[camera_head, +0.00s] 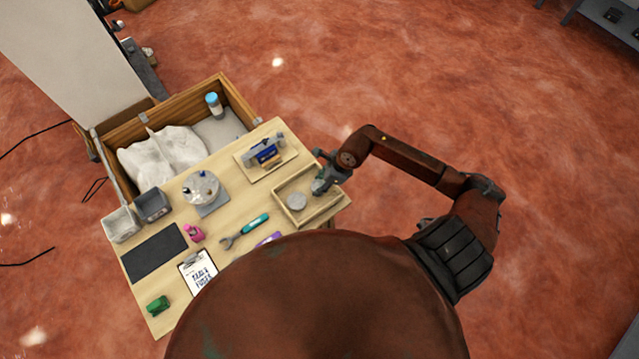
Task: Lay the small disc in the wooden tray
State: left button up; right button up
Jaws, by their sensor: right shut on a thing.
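The wooden tray (283,209) is a shallow light-wood frame at the right corner of the table. A round pale grey disc (297,202) lies inside it, toward its left side. My right gripper (318,186) is over the right part of the tray, beside that disc and apart from it. It is shut on a small grey piece, most likely the small disc, which the fingers mostly hide. I cannot tell whether this piece touches the tray floor. My left gripper is out of view.
A wooden holder with blue parts (264,152) stands just behind the tray. An open wooden crate (232,93) adjoins the table.

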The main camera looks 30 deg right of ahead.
jog(key=shift+f, duration=0.25)
jog(key=o, duration=1.2)
jog(key=v, duration=1.2)
jog(key=shift+r, duration=0.1)
